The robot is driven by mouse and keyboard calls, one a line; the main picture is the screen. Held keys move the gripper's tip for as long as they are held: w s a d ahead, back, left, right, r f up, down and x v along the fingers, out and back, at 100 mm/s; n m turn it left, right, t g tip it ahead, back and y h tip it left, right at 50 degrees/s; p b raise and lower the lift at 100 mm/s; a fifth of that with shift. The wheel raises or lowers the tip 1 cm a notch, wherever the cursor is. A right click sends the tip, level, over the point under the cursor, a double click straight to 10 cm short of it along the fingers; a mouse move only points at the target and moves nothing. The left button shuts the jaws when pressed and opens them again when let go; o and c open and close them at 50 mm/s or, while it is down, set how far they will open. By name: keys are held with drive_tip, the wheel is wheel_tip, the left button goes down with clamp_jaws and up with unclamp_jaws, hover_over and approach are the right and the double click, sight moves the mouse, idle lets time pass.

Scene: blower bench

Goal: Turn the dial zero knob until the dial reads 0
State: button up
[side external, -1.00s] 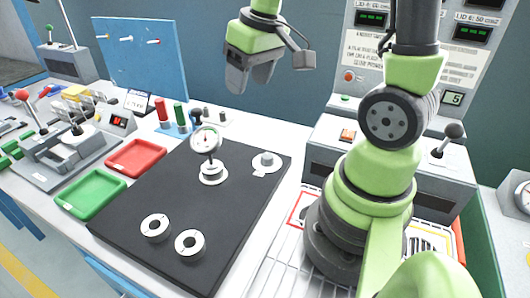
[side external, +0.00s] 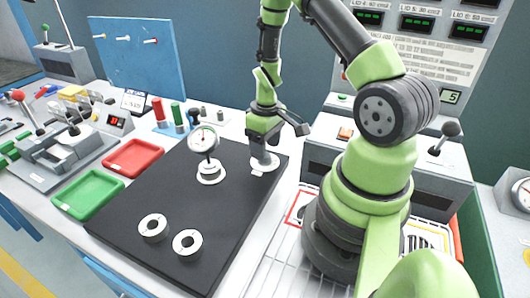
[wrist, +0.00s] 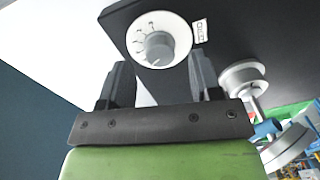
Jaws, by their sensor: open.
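The dial zero knob (wrist: 158,46) is a grey knob with a pointer on a round white plate with tick marks. In the wrist view it sits between and just beyond the fingertips of my gripper (wrist: 160,68). My gripper is open, with one finger on each side; contact cannot be told. In the side view my gripper (side external: 263,150) points down over the knob at the black board's far right corner and mostly hides it. The dial gauge (side external: 203,139) stands on a white base to the left. Its face is too small to read there and edge-on in the wrist view (wrist: 285,148).
The black board (side external: 165,205) carries two white rings (side external: 153,228) near its front. Red (side external: 134,157) and green (side external: 88,194) trays lie to its left. Red and green cylinders stand behind it. A grey console (side external: 330,150) stands to the right.

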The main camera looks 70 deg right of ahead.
drive_tip(key=shift+f, duration=1.35)
drive_tip(key=c, duration=0.9)
drive_tip(key=shift+c, duration=0.2)
drive_tip(key=shift+m, duration=0.3)
drive_tip(key=m, duration=0.5)
drive_tip(key=shift+a+m, duration=0.1)
drive_tip(key=shift+m, duration=0.2)
drive_tip(key=m, duration=0.5)
drive_tip(key=shift+m, duration=0.4)
